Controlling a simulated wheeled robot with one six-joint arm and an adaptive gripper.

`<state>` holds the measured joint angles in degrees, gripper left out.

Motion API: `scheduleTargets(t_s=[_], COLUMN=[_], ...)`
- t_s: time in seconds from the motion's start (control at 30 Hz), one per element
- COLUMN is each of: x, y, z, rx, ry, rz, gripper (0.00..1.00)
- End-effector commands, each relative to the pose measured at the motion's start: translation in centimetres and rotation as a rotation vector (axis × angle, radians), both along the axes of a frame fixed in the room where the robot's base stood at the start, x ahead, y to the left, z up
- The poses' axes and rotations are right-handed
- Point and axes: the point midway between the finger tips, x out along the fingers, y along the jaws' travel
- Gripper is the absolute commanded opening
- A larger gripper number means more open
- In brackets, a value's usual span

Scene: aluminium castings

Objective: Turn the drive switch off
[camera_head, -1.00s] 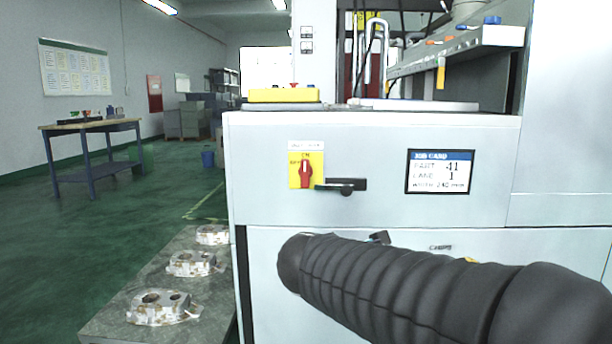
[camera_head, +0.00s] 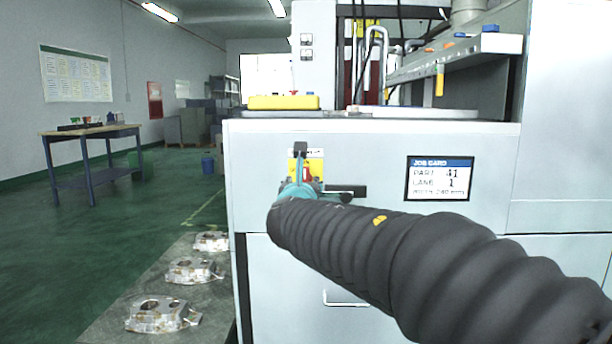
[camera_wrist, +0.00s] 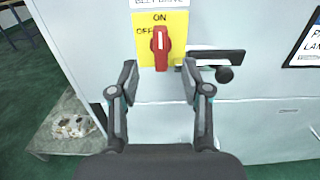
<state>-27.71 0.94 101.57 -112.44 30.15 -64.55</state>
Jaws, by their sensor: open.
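The drive switch is a red rotary handle (camera_wrist: 160,48) on a yellow plate (camera_wrist: 176,22) marked ON at the top and OFF at the left. The handle stands upright, in line with ON. In the head view the yellow plate (camera_head: 316,166) shows partly behind my gripper. My gripper (camera_wrist: 160,82) is open and empty in the wrist view, its two fingers below the handle, one to each side. I see no contact with the handle. In the head view my gripper (camera_head: 302,170) is in front of the switch, and my arm hides part of the cabinet.
A black latch with a round knob (camera_wrist: 224,73) sits just right of the switch, near my right finger. A job card (camera_head: 440,178) is farther right on the cabinet front (camera_head: 380,140). Several castings (camera_head: 163,315) lie on a low grey surface at the left.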

Motion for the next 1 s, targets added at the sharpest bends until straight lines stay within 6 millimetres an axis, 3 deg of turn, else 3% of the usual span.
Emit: scheduleTargets(t_s=[0.3,0.5,0.93,0.97,1.0], x=[5.8,8.1,8.9,8.9,8.9], y=[-0.1,-0.1,0.0,0.0,0.0], z=[0.0,0.0,0.0,0.0,0.0], rx=[0.001,0.001,0.001,0.001,0.001], ry=[0.001,0.000,0.000,0.000,0.000], rz=[-0.003,-0.002,-0.001,-0.001,-0.001], gripper=[0.48,0.48,0.48,0.45,0.35])
